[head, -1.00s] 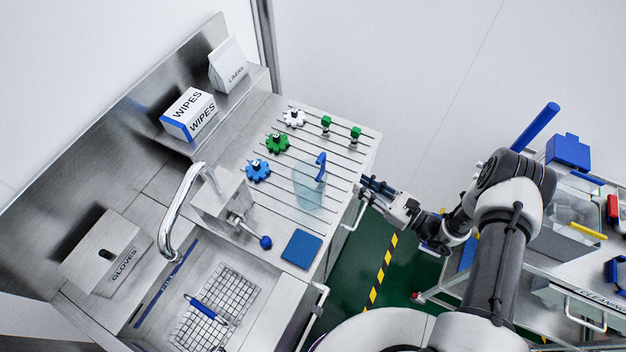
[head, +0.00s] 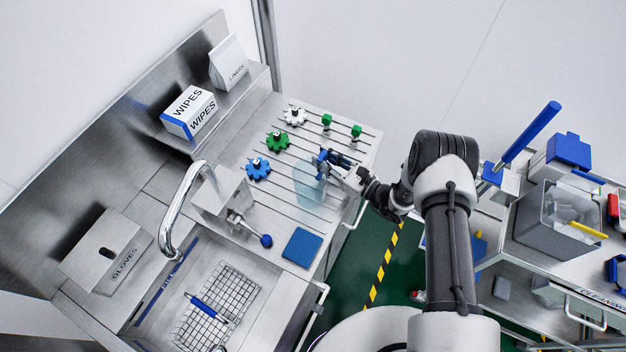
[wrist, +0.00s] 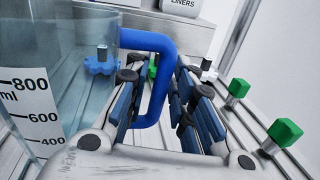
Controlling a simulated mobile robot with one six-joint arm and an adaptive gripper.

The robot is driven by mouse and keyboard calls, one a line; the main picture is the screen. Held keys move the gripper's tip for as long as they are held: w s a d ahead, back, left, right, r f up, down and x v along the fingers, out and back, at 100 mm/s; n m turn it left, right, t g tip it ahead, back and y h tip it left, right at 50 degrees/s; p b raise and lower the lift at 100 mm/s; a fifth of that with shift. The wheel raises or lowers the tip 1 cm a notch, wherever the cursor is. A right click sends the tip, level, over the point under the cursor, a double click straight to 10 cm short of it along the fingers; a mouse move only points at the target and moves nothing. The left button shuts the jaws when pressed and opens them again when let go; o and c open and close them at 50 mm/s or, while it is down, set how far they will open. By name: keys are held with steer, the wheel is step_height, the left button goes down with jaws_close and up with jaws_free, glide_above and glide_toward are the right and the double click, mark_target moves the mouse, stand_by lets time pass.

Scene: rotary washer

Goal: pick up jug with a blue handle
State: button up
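The clear bluish jug (head: 308,188) stands upright on the slatted steel drainboard. In the wrist view the jug (wrist: 40,85) fills the left side and shows a white volume scale. Its blue handle (wrist: 157,85) is a square loop. My gripper (wrist: 162,100) is open, with its padded fingers on either side of the handle's upright part. A gap shows between the handle and the right finger; contact on the left cannot be told. In the head view my gripper (head: 333,160) overlaps the handle and hides part of it.
Blue (head: 258,170), green (head: 277,142) and white (head: 294,116) gear-shaped parts lie left of and behind the jug. Two small green-topped parts (head: 356,131) stand near the far edge. A blue pad (head: 301,247) and a faucet (head: 180,205) are nearer. A trolley (head: 555,260) stands right.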

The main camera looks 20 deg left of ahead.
steer(key=shift+a, duration=0.1)
steer(key=shift+c, duration=0.2)
jaws_close()
